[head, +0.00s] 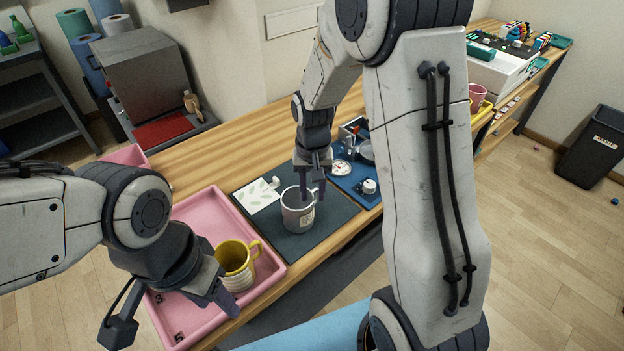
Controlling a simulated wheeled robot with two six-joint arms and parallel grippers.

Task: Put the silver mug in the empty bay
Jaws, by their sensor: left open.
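The silver mug (298,218) stands upright on a dark mat (335,222) near the table's front edge. My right gripper (312,192) points down at its rim, with one finger over the mug's opening and the other at its right side. Whether it grips the wall I cannot tell. A pink tray (198,213) lies left of the mat and holds a yellow-and-white mug (236,268). My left gripper (218,297) is open and empty, low over the tray's front, beside the yellow mug. My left arm hides much of the tray, so I cannot make out which bay is empty.
A blue press station (340,183) with a dial and gauge stands right of the mat, partly behind my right arm. A pink mug (477,96) stands in a yellow tray (485,112) farther right.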

